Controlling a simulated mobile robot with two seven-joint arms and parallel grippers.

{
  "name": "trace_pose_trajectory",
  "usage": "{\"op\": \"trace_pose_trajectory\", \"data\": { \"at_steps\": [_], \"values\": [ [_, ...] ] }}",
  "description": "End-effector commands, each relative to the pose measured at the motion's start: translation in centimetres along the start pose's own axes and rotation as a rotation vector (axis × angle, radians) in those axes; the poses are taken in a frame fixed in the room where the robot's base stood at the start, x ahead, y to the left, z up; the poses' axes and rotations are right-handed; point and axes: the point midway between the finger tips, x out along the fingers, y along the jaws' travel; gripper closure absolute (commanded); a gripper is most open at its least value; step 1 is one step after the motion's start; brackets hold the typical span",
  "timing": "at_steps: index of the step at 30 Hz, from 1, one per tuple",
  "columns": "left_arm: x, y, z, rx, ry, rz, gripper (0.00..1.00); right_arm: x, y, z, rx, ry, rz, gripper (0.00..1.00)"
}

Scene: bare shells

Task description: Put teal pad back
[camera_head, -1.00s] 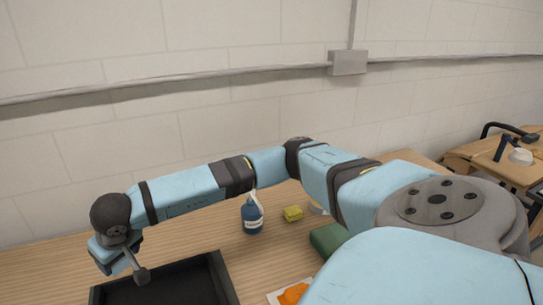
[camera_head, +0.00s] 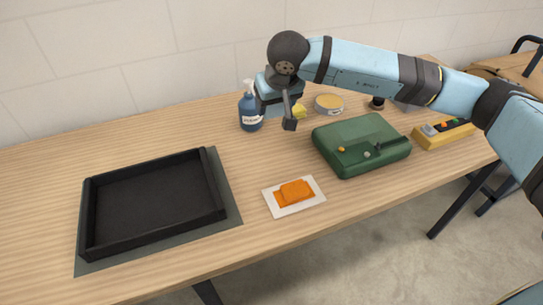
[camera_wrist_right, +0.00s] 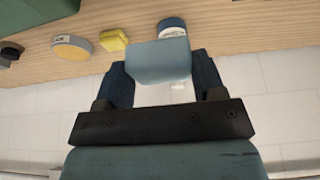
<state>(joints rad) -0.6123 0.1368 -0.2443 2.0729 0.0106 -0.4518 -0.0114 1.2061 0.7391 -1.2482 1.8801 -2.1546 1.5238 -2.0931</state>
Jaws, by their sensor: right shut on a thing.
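My right gripper (camera_head: 288,110) is above the table's back part, in front of the blue bottle and the yellow sponge in the head view. In the right wrist view its two dark fingers (camera_wrist_right: 158,84) are shut on the pale teal pad (camera_wrist_right: 158,62), which sticks out beyond them. My left gripper is not in view.
A black tray (camera_head: 87,215), empty, lies on a grey mat (camera_head: 232,203). A white card (camera_head: 272,205) bears an orange item (camera_head: 294,192). A green case (camera_head: 365,140), blue bottle (camera_head: 250,113), yellow sponge (camera_head: 299,111), tin (camera_head: 328,103) and yellow box (camera_head: 444,132) stand near. The table's front left is clear.

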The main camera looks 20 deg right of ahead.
Motion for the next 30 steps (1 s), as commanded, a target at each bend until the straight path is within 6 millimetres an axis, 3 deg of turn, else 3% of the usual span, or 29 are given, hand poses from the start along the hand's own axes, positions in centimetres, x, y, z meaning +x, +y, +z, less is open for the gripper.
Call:
{"op": "trace_pose_trajectory", "data": {
  "at_steps": [1, 11, 24, 30],
  "values": [
    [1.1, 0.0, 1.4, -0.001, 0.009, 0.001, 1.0, 1.3, -0.6, 0.1, -0.004, 0.003, -0.005, 0.56],
    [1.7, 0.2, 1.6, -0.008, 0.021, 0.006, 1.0, 1.6, -1.9, -0.6, -0.018, -0.005, -0.01, 0.56],
    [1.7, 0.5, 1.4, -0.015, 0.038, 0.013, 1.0, 11.5, -1.9, 3.7, -0.018, -0.008, -0.01, 0.56],
    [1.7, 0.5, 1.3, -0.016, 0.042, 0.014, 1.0, 13.5, -1.9, 4.0, -0.017, -0.003, -0.01, 0.56]
  ]
}}
